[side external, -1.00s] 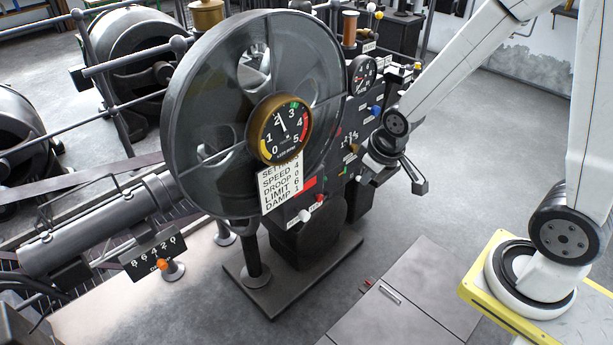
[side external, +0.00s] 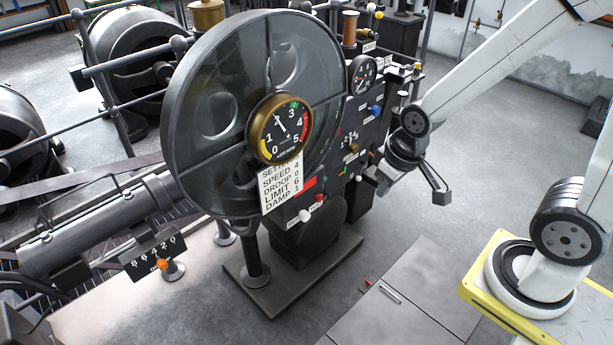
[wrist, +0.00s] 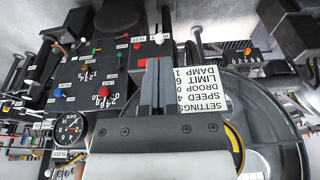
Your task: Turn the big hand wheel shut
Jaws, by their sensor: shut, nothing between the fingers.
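The large dark spoked wheel (side external: 205,85) stands upright at the left of the machine in the side view. Its rim also shows at the lower right of the wrist view (wrist: 270,110). I cannot tell surely whether it is the big hand wheel; no other large wheel with a grip shows clearly. My gripper (side external: 373,178) is in front of the control panel, right of the large wheel and apart from it. In the wrist view my gripper (wrist: 158,62) has its fingers together with nothing held, and they hide part of the panel.
A brass-rimmed gauge (side external: 280,128) and a white settings card (side external: 281,184) stand before the wheel. The black panel (wrist: 85,80) carries small coloured knobs and a smaller gauge (wrist: 69,127). Open floor (side external: 480,150) lies right.

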